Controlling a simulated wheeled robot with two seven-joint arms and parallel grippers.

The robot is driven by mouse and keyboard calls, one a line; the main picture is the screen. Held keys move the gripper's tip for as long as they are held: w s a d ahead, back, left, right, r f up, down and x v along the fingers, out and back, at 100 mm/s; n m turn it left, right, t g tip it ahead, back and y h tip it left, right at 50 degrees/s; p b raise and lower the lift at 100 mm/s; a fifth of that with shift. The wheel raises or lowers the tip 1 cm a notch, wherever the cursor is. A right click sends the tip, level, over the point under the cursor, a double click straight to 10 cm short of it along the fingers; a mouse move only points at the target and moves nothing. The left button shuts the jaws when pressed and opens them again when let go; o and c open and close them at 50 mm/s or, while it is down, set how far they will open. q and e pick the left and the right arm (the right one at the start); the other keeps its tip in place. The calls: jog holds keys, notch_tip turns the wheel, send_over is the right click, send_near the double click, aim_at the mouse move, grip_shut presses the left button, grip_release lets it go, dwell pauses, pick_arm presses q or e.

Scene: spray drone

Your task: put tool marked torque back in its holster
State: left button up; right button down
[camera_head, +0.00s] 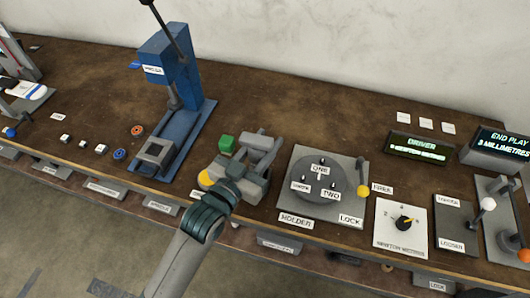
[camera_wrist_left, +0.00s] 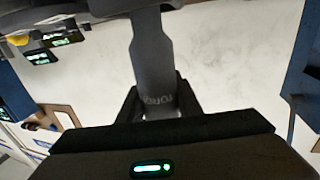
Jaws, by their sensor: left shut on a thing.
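My left gripper (camera_head: 262,148) is above the bench, between the blue press and the grey plate with the round disc. In the left wrist view its fingers (camera_wrist_left: 158,108) are shut on a dark grey tool (camera_wrist_left: 148,50). The tool has a long flat body and lettering at the fingers that seems to read TORQUE, seen upside down. In the head view the tool is hard to tell apart from the grey gripper. I cannot make out which place is its holster. My right gripper is not in view.
The blue press (camera_head: 172,75) stands left of the gripper. The disc plate (camera_head: 300,206) and dial panel (camera_head: 400,240) are at right. Labelled grey bins (camera_head: 160,206) line the bench's front. The back middle is clear.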

pick_arm(q)
jog(key=shift+f, duration=0.1)
notch_tip(320, 180, down, 4)
jog(key=shift+r, duration=0.15)
dwell(0.5)
jog(key=o, duration=1.2)
jog(key=shift+f, duration=0.2)
jog(key=shift+c, duration=0.2)
jog(key=shift+r, duration=0.15)
jog(key=b+v, duration=0.2)
jog(key=v, duration=1)
